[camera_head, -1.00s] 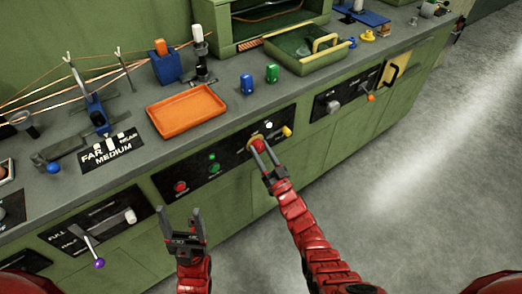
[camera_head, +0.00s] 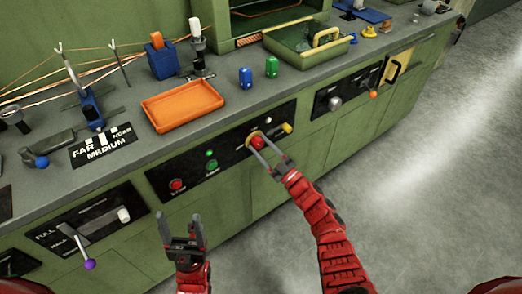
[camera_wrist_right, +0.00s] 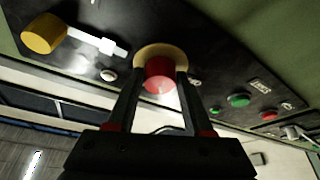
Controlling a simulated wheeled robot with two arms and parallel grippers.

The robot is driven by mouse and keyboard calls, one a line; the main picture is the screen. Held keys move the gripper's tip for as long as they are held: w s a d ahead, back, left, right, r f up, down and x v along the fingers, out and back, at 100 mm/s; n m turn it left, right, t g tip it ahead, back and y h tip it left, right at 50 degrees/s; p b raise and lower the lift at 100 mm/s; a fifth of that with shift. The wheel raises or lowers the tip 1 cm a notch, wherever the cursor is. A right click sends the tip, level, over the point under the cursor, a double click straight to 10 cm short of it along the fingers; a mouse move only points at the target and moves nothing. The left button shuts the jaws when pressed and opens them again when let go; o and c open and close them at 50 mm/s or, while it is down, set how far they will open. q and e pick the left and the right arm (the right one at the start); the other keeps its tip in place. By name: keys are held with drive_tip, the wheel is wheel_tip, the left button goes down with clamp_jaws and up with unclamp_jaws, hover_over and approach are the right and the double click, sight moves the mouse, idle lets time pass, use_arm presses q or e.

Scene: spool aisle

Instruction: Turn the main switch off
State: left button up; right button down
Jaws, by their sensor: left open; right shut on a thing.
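A dark control panel (camera_head: 229,143) on the front of the green bench carries a red knob on a yellow round base (camera_head: 257,143). No readable label shows which control is the main switch. My right gripper (camera_head: 265,150) has its fingers on both sides of the red knob and is shut on it. The right wrist view shows the red knob (camera_wrist_right: 159,72) between the fingertips, its yellow ring (camera_wrist_right: 152,50) behind. A yellow handle (camera_head: 287,128) sits right of the knob. My left gripper (camera_head: 181,220) is open and empty, in front of the bench at the left.
The panel also has a red button (camera_head: 177,184) and green buttons (camera_head: 212,165). A purple-tipped lever (camera_head: 89,264) sticks out lower left. The floor at right is clear.

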drive_tip(key=n+g+b, duration=0.1)
drive_tip(key=n, duration=0.2)
drive_tip(key=n+g+y+b, duration=0.1)
drive_tip(key=n+g, duration=0.1)
drive_tip(key=n, duration=0.2)
drive_tip(key=shift+b, duration=0.35)
drive_tip(key=n+g+b, duration=0.1)
drive_tip(key=n, duration=0.1)
drive_tip(key=n+g, duration=0.1)
drive_tip(key=n, duration=0.2)
drive_tip(key=shift+d+r+n+h+b, duration=0.1)
drive_tip(key=shift+r+n+h+b, duration=0.05)
drive_tip(key=shift+n+h+b, duration=0.2)
drive_tip(key=shift+w, duration=0.1)
drive_tip(key=shift+c, duration=1.5)
unclamp_jaws()
drive_tip(key=shift+d, duration=0.1)
drive_tip(key=v, duration=1.7)
drive_tip(key=shift+d+r+p, duration=0.15)
drive_tip(key=shift+r+p, duration=0.05)
drive_tip(key=shift+p, duration=0.15)
